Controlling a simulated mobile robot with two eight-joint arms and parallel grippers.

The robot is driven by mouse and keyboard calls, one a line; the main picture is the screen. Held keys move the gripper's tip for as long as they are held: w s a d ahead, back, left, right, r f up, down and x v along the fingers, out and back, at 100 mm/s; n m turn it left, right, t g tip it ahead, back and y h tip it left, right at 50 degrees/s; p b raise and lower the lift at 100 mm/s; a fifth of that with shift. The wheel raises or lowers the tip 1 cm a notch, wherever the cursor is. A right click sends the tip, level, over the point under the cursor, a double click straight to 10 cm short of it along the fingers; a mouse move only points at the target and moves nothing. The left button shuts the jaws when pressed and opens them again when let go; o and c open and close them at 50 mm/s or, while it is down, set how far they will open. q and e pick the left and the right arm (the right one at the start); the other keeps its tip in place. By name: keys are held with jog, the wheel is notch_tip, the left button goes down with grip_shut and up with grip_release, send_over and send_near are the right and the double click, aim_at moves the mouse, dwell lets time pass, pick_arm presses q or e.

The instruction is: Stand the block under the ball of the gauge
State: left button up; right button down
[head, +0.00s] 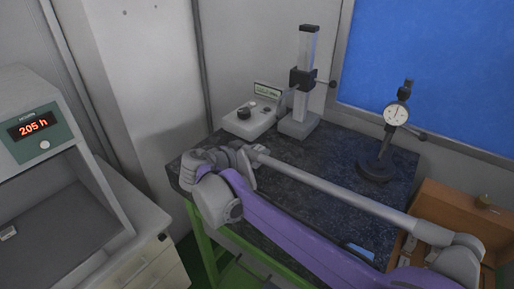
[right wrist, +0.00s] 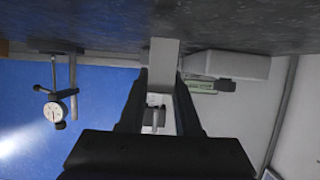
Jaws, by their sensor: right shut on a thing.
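My right gripper (right wrist: 162,78) is shut on the block (right wrist: 164,56), a plain light grey piece between its fingertips in the upside-down right wrist view. In the head view my right gripper (head: 250,156) is over the back left of the dark table, and I cannot make out the block there. The column gauge (head: 298,123) stands behind it, with a black carriage on an upright. The dial gauge (head: 397,114) on a round stand is to the right. I cannot make out a ball on either gauge. My left gripper is not in view.
A readout box (head: 248,120) stands left of the column gauge, close to my right gripper. A brown wooden box (head: 450,198) is at the right. The dark stone table (head: 340,160) is clear between the gauges. A cabinet with a red display (head: 34,127) stands left.

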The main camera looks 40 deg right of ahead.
jog(key=shift+w+f, duration=0.1)
jog(key=shift+w, duration=0.05)
dwell(0.5)
jog(key=shift+f, duration=0.6)
dwell(0.4)
jog(key=c, duration=0.5)
grip_release()
jog(key=shift+a, duration=0.1)
jog(key=v, duration=1)
jog(key=shift+s+a+r, duration=0.2)
jog(key=shift+a, duration=0.1)
